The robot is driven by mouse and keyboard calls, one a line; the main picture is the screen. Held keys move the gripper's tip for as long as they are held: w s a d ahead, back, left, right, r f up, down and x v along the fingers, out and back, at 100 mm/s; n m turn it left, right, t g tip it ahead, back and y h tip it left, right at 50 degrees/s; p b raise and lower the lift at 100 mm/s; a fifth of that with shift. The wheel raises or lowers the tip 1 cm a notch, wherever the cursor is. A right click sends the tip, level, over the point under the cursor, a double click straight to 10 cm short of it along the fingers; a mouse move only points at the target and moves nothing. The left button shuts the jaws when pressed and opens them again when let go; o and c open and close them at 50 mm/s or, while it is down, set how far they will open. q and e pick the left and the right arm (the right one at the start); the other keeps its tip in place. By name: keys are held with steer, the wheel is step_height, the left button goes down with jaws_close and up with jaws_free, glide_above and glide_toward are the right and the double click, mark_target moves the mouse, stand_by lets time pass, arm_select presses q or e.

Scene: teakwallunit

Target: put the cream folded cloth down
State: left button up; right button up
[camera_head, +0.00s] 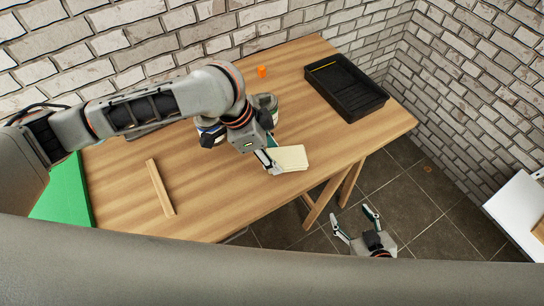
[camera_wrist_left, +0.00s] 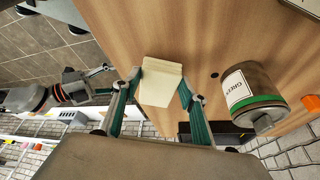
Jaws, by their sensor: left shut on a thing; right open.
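The cream folded cloth (camera_head: 291,158) is at the front right part of the wooden table in the head view. It also shows between the two fingers in the left wrist view (camera_wrist_left: 161,84). My left gripper (camera_head: 273,158) is shut on the cloth, at its left side in the head view. The cloth looks flat and close to the tabletop; I cannot tell whether it touches. My right gripper (camera_head: 356,225) is open and empty, out over the floor in front of the table.
A labelled can (camera_wrist_left: 248,90) stands close to my left gripper. A black tray (camera_head: 345,87) is at the back right and an orange block (camera_head: 262,71) at the back. A wooden strip (camera_head: 160,187) lies on the left. Bare tabletop (camera_head: 218,192) lies left of the cloth.

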arm_select(q)
steer(key=shift+f, duration=0.75)
arm_select(e)
steer(key=shift+f, duration=0.4)
steer(key=shift+r, duration=0.1)
arm_select(q)
steer(key=o, duration=0.8)
steer(key=shift+o, duration=1.3)
arm_select(e)
steer(key=shift+w+r, duration=0.1)
steer(key=shift+r, duration=0.2)
arm_select(q)
steer(key=shift+a+r, duration=0.1)
steer(key=shift+r, duration=0.25)
steer(key=p+v, duration=0.2)
steer(key=v, duration=0.9)
steer(key=shift+a+r, duration=0.2)
arm_select(e)
steer(key=shift+r, duration=1)
